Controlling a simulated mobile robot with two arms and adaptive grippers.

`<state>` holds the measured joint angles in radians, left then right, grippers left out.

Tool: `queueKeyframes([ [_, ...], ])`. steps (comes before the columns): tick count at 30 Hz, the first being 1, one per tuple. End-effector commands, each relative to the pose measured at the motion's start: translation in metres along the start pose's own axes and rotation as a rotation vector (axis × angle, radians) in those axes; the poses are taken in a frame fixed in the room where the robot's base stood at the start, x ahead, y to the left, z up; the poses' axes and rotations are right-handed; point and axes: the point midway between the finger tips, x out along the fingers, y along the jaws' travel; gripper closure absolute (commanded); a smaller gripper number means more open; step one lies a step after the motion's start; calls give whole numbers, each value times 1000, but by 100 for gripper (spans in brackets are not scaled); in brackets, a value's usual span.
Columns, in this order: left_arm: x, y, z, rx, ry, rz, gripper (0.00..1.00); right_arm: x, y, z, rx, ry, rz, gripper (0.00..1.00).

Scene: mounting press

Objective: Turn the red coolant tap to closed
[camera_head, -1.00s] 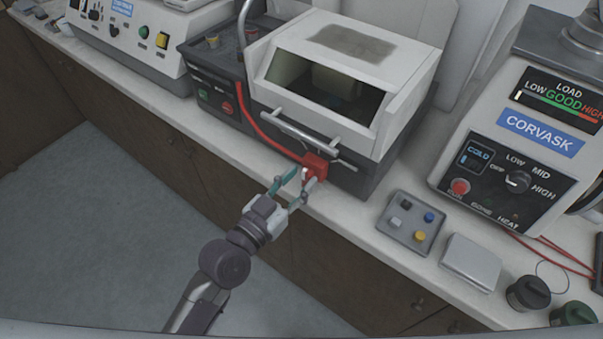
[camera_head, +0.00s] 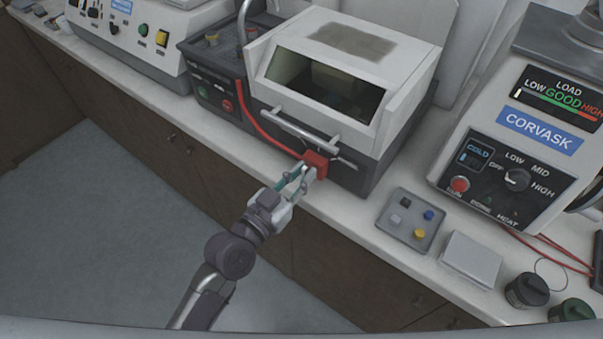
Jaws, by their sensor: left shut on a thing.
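The red coolant tap (camera_head: 317,162) is a small red block at the lower front of the grey-and-white cutting machine (camera_head: 360,165). A red hose (camera_head: 262,122) runs into it from the upper left. My left gripper (camera_head: 303,178) reaches up from below and is shut at the front of the tap, on its handle. The fingers hide most of the handle, so its angle cannot be told. My right gripper is not in view.
A silver handle bar (camera_head: 300,130) crosses the machine's front just above the tap. On the bench to the right are a grey tray (camera_head: 393,225) with coloured pieces, a pale box (camera_head: 470,260), dark jars (camera_head: 527,291) and the CORVASK press (camera_head: 490,130). Floor lies open at left.

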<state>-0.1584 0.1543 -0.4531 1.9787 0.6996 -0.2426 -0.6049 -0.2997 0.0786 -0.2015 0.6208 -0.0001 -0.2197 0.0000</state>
Motion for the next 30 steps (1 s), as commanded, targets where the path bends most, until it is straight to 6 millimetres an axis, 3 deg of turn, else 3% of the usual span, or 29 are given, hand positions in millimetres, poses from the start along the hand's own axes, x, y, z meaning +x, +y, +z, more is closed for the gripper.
queueKeyframes([
  [8, 0, -2, -1, -120, -1, 1, 100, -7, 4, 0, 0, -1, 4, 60],
  [30, 0, -10, 3, -676, 1, 0, 100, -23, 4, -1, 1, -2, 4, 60],
])
